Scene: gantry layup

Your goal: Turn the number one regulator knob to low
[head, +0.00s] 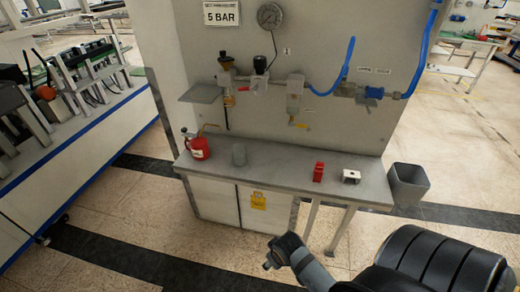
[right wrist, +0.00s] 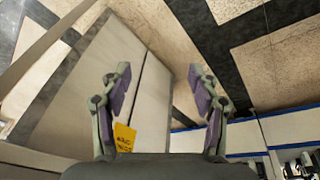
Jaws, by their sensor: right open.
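The regulator (head: 257,82) is mounted on the grey wall panel, with a black knob (head: 260,64) on top. A small label (head: 287,50) sits to its right, too small to read surely. A round pressure gauge (head: 270,15) is above it. The knob's setting cannot be made out. My right arm comes in at the lower right, with its end low in front of the bench, well below and apart from the knob. In the right wrist view my right gripper (right wrist: 157,88) is open and empty, facing the cabinet front and floor. My left gripper is not in view.
A grey bin (head: 408,183) stands to the right. Open floor lies in front.

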